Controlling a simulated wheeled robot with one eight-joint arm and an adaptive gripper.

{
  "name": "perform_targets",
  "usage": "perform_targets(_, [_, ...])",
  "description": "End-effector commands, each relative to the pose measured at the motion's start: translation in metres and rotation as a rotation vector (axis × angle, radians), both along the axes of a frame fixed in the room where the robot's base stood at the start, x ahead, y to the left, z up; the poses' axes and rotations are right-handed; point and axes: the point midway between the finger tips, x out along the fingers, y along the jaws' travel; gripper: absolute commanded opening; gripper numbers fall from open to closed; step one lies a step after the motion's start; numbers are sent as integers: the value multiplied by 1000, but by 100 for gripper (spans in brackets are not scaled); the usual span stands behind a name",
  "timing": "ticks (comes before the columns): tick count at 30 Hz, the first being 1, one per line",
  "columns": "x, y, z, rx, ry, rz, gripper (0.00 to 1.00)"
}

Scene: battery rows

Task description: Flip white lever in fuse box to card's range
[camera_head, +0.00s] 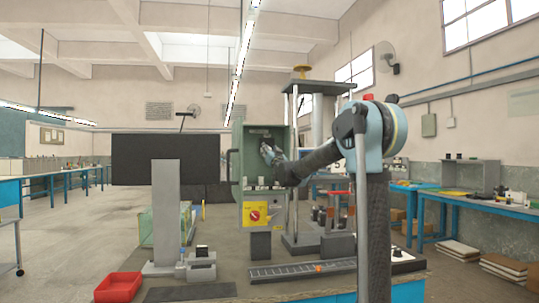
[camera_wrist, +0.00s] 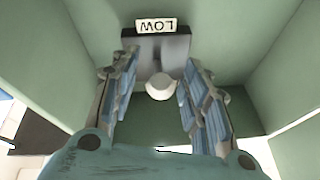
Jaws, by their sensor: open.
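The green fuse box (camera_head: 239,150) stands open in the middle of the head view, with my gripper (camera_head: 267,150) reaching inside it. In the wrist view, the white lever (camera_wrist: 160,88) shows as a rounded white knob in front of a dark grey block (camera_wrist: 160,50). My gripper (camera_wrist: 159,68) is open, with one finger on each side of the lever and visible gaps between. I cannot make out the card in either view.
The box's green walls (camera_wrist: 278,60) close in around my gripper. Below it in the head view is a yellow panel with a red knob (camera_head: 254,215). A metal-post press (camera_head: 303,72) stands close right, a dark monitor (camera_head: 135,160) left, and a red tray (camera_head: 118,287) front left.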

Motion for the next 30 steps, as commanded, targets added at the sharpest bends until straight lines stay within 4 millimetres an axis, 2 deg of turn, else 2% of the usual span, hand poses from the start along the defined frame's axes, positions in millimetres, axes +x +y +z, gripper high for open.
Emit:
perform_targets(8, [1,0,1,0,0,0,42])
perform_targets(14, [1,0,1,0,0,0,0])
perform_targets(20, [2,0,0,2,-7,-1,0])
perform_targets(30, [5,0,-7,37,-149,-2,0])
